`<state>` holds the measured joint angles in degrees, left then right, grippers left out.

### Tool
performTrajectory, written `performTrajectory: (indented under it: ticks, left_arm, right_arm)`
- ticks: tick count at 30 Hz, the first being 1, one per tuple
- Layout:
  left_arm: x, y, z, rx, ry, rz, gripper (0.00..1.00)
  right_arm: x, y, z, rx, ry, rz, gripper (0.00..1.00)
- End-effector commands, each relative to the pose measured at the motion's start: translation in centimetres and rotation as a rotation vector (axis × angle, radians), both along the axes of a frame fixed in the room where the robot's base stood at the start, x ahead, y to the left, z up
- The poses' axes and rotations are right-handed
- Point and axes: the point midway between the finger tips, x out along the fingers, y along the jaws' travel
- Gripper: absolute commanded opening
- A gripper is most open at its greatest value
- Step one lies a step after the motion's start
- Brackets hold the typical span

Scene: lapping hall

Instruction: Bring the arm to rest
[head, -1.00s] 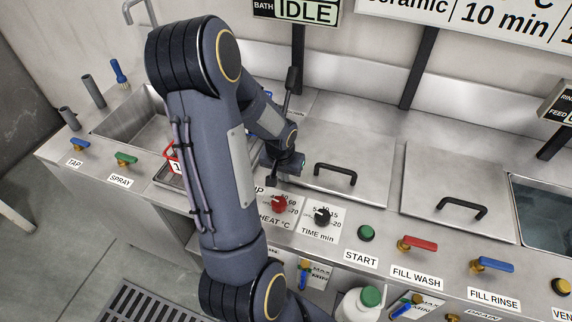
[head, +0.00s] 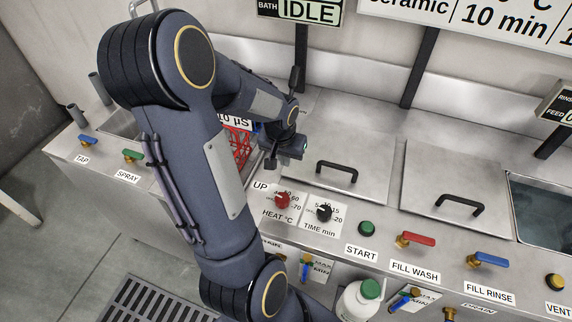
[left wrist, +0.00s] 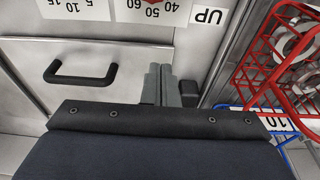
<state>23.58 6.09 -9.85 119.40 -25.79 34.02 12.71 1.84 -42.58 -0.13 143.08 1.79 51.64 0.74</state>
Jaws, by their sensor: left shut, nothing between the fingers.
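My left arm comes in from the left in the head view, bent over the steel counter. My left gripper (head: 273,160) hangs above the counter by the left edge of the closed lid with a black handle. It is shut and empty; its two grey fingers lie side by side in the left wrist view (left wrist: 163,86). The red heat knob (head: 282,200) and black time knob (head: 324,212) sit in front of it, apart from the gripper. My right gripper is not in view.
A red wire basket (head: 238,150) stands left of the gripper, partly hidden by my arm; it also shows in the left wrist view (left wrist: 255,60). Two lidded tanks with black handles (head: 337,172) lie to the right. Taps and a green-capped bottle (head: 362,298) line the front.

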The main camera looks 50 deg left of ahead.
Motion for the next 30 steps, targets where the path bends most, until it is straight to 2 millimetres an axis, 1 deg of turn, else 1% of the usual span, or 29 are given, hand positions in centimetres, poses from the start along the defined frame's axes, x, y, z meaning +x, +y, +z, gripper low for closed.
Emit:
performTrajectory:
  ticks: [1, 3, 7, 12, 18, 20, 22, 23, 26, 27, 29, 30]
  left_arm:
    - [-0.3, -0.2, 1.1, 0.003, -0.007, -0.001, 0.00]
    - [-0.7, -0.5, 2.3, 0.003, -0.006, -0.002, 0.00]
    - [-1.4, -0.8, 3.9, 0.002, -0.006, -0.002, 0.00]
    - [-1.8, -1.0, 4.8, 0.002, -0.002, -0.002, 0.00]
    - [-1.8, -1.0, 4.9, 0.002, -0.002, -0.002, 0.00]
    - [-1.8, -1.4, 5.1, -0.003, -0.009, -0.007, 0.00]
    - [-2.0, -2.6, 5.9, -0.019, -0.034, -0.022, 0.00]
    - [-2.2, -3.6, 6.4, -0.031, -0.052, -0.035, 0.00]
    - [-3.3, -7.9, 8.6, -0.090, -0.130, -0.102, 0.00]
    - [-4.0, -10.0, 9.4, -0.117, -0.165, -0.137, 0.00]
    - [-5.3, -12.9, 10.4, -0.161, -0.213, -0.191, 0.00]
    - [-6.2, -14.7, 10.9, -0.187, -0.243, -0.226, 0.00]
  right_arm:
    - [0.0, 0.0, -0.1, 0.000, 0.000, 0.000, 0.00]
    - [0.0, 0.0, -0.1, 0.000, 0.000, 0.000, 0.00]
    - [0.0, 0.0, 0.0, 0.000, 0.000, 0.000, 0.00]
    - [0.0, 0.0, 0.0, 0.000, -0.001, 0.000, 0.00]
    - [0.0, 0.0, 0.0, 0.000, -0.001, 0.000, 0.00]
    - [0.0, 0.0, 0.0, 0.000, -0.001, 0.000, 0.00]
    - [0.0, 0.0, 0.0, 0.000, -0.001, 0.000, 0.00]
    - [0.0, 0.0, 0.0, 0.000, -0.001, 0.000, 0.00]
    - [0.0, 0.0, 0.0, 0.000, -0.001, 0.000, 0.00]
    - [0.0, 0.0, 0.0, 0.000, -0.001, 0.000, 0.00]
    - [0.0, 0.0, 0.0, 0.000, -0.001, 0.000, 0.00]
    - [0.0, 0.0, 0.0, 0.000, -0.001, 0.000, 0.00]
